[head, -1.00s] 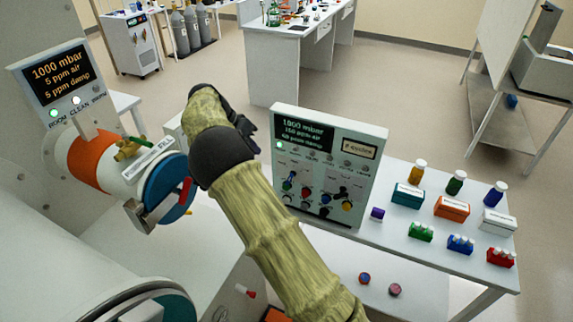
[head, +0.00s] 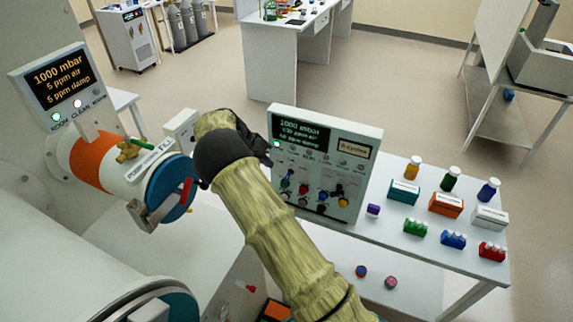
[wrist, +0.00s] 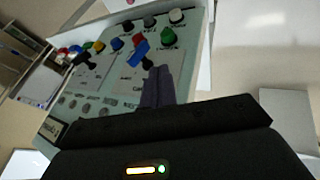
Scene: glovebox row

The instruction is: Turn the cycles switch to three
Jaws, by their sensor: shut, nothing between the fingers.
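The control panel (head: 325,165) stands upright on the white table, with a dark readout, a small cycles readout (head: 352,146) and rows of coloured knobs and switches. In the wrist view the panel (wrist: 70,105) appears turned over. A blue-capped switch (wrist: 140,48) and a black knob (wrist: 147,62) are close to my fingertips. Part of a label starting with "C" shows beside my fingers, but I cannot read which switch is the cycles one or its setting. My gripper (wrist: 156,72) is shut and empty, at the panel face; I cannot tell whether it touches. My arm hides part of it in the head view.
Bottles, boxes and small vial racks (head: 453,238) stand on the table right of the panel. The glovebox port with a blue door (head: 172,190) and red handle is close on the left of my arm. Two small round caps (head: 376,276) lie on the lower surface.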

